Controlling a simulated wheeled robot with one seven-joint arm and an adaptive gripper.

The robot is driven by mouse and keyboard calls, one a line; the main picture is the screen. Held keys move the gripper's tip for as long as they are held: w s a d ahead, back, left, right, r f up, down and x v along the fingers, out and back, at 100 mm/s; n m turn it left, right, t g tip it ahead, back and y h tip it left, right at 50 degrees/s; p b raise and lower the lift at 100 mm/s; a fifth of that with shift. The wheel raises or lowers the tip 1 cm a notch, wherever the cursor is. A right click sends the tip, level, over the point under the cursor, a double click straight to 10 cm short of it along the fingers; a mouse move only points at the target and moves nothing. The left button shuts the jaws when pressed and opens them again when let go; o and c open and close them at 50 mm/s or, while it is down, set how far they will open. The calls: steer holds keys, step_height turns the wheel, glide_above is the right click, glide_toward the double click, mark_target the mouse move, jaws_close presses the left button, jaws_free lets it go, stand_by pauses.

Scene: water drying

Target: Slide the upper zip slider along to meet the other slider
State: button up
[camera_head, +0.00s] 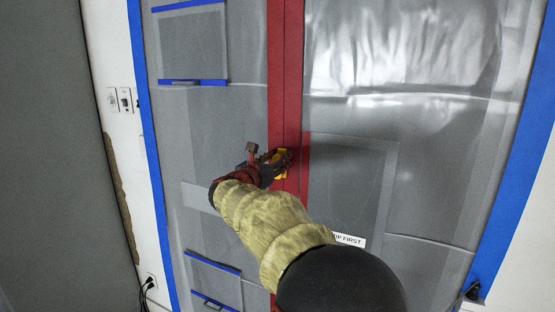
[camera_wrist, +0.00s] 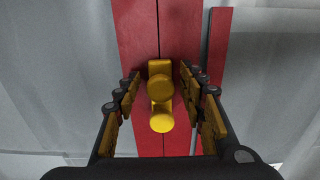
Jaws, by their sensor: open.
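A red zip strip (camera_head: 285,70) with a dark centre seam runs down the grey plastic sheeting; it also fills the middle of the wrist view (camera_wrist: 135,40). A yellow zip slider (camera_wrist: 160,88) with rounded knobs sits on the seam, with a second yellow rounded piece (camera_wrist: 162,118) just below it. I cannot tell whether that lower piece is part of the same slider or the other one. My gripper (camera_wrist: 160,76) is open, its fingers on either side of the yellow parts, with visible gaps. In the head view my gripper (camera_head: 283,160) is at the strip and hides most of the slider area.
Blue tape (camera_head: 150,150) edges the sheeting at left and right (camera_head: 515,170). Taped panels (camera_head: 190,45) hang at left. A white label (camera_head: 348,240) is partly behind my arm. A narrow red strip (camera_wrist: 218,50) stands right of the zip. Cables (camera_head: 148,285) hang at lower left.

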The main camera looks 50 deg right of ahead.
steer(key=shift+a, duration=0.1)
steer(key=v, duration=1.2)
stand_by(0.4)
